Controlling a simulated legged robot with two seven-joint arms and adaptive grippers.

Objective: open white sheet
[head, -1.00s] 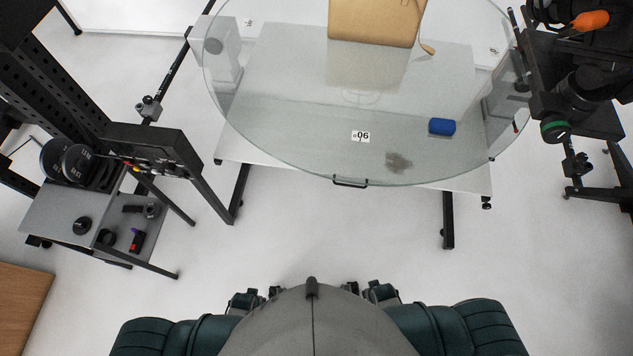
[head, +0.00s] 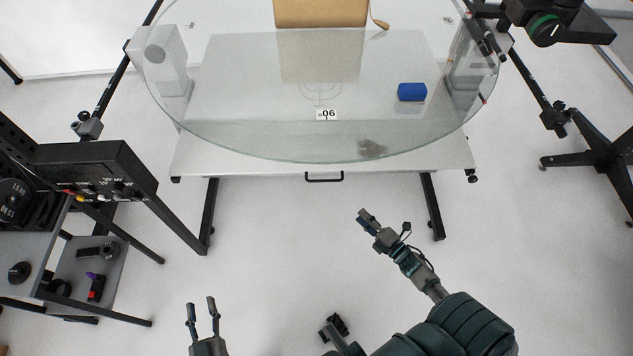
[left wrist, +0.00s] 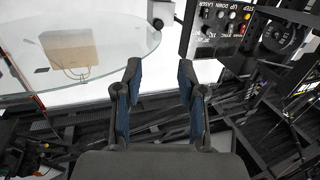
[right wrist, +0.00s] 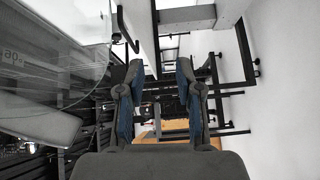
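The white sheet (head: 262,164) is a flat white panel under the round glass turntable. A black bar handle (head: 323,177) sits at the middle of its front edge. A black bar that looks like this handle (right wrist: 124,30) also shows in the right wrist view. My left gripper (head: 201,305) is open and empty, low at the left over the floor, well apart from the sheet. My right gripper (head: 366,222) is in front of the sheet, below and right of the handle, not touching it. The right wrist view shows its fingers (right wrist: 159,68) apart with nothing held.
On the glass turntable (head: 215,125) are a brown bag (head: 320,12), a blue block (head: 412,92) and a number card (head: 326,114). A control panel (head: 95,175) stands left, a tripod (head: 590,155) right. The table's black legs flank clear floor.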

